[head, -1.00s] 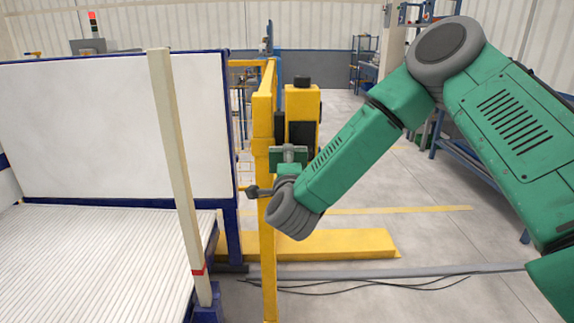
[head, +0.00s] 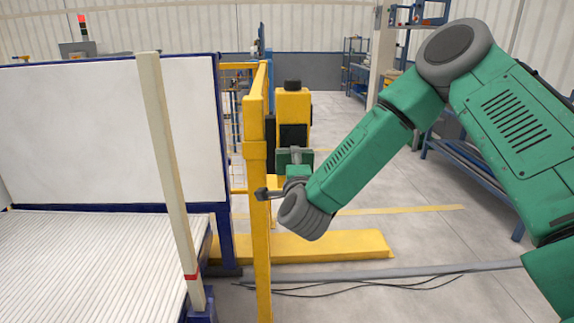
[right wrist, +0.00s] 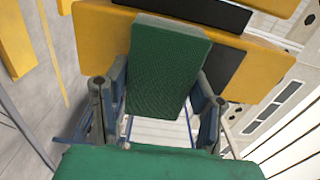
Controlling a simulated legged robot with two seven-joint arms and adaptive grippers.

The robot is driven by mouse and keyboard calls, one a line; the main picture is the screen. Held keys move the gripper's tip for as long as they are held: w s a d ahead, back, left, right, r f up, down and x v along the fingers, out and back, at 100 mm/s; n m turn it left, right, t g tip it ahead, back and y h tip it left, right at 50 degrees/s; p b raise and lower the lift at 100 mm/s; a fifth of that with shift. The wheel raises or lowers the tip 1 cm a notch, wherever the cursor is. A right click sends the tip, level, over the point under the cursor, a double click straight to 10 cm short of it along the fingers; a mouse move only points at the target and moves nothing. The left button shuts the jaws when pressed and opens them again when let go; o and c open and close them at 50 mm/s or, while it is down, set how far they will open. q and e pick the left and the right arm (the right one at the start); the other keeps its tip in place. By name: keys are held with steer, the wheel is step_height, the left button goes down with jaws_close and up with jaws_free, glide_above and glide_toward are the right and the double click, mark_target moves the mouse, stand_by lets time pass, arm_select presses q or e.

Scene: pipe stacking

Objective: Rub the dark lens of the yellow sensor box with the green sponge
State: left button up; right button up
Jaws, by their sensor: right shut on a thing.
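The yellow sensor box (head: 293,104) is mounted beside the yellow post, with a black cap on top and a dark lens (head: 294,134) on its front. In the right wrist view the box (right wrist: 105,35) is tilted, and part of the dark lens (right wrist: 223,66) shows to the right of the sponge. My right gripper (right wrist: 158,108) is shut on the green sponge (right wrist: 165,62), which covers part of the box face. In the head view the sponge (head: 295,157) is at the lens's lower edge. I cannot tell whether they touch. My left gripper is not in view.
The yellow post (head: 257,190) stands close to the left of my right gripper. A pale upright bar (head: 168,160) and a ribbed white surface (head: 95,255) are at the left. A yellow floor beam (head: 325,246) and cables lie below. Open floor is to the right.

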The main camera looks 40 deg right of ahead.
mark_target(279, 165)
steer(key=shift+s+d, duration=0.4)
steer(key=shift+d, duration=0.35)
steer(key=shift+s+d, duration=0.35)
steer(key=shift+d, duration=0.55)
steer(key=shift+w, duration=0.1)
steer(key=shift+w+a+b, duration=0.25)
steer(key=shift+a+b, duration=0.05)
steer(key=shift+a, duration=0.35)
steer(key=shift+w+a+b, duration=0.35)
steer(key=shift+w+a, duration=0.15)
steer(key=shift+a, duration=0.35)
steer(key=shift+w+a+b, duration=0.3)
steer(key=shift+w+a, duration=0.25)
steer(key=shift+a, duration=0.3)
steer(key=shift+w+a+b, duration=0.35)
steer(key=shift+w+a, duration=0.15)
steer(key=shift+a, duration=0.35)
steer(key=shift+s, duration=0.1)
steer(key=shift+v, duration=3)
steer(key=shift+s, duration=0.1)
